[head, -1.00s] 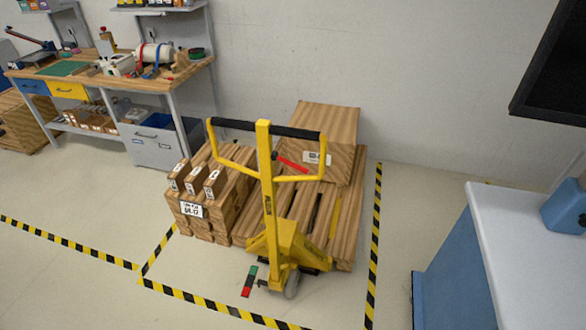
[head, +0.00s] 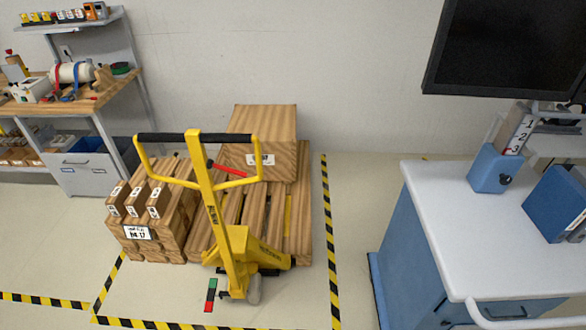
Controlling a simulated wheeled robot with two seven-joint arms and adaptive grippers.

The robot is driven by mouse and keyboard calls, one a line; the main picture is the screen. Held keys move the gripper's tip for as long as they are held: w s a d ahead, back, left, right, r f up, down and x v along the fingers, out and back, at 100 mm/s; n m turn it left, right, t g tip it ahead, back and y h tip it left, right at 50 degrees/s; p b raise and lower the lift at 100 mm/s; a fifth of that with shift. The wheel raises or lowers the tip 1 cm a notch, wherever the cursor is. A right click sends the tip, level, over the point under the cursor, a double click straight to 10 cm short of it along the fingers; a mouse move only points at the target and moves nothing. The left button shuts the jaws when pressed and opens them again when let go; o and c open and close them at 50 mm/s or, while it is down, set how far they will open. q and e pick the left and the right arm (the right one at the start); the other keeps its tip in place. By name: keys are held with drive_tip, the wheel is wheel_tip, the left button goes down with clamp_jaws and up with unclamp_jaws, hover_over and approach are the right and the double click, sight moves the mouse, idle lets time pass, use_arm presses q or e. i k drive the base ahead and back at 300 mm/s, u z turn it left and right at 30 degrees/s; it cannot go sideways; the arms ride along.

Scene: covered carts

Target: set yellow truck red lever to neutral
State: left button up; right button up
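The yellow pallet truck (head: 238,245) stands in the lower middle of the head view, in front of a wooden pallet, with its handle upright and slightly tilted. The red lever (head: 228,170) sticks out to the right from the handle column, just below the black grip bar, sloping down to the right. A small green and red marker (head: 211,295) shows low by the truck's wheel. Neither of my grippers is in view.
A wooden box (head: 262,130) and stacked wooden blocks (head: 150,205) sit around the pallet. Black and yellow floor tape (head: 328,230) borders them. A blue cart with a white top (head: 480,210) stands right, a dark screen (head: 505,45) above it. A workbench (head: 85,100) stands at left.

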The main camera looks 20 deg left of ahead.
sight(230, 170)
drive_tip(key=z, duration=0.2)
drive_tip(key=i, duration=0.3)
drive_tip(key=u, duration=1.85)
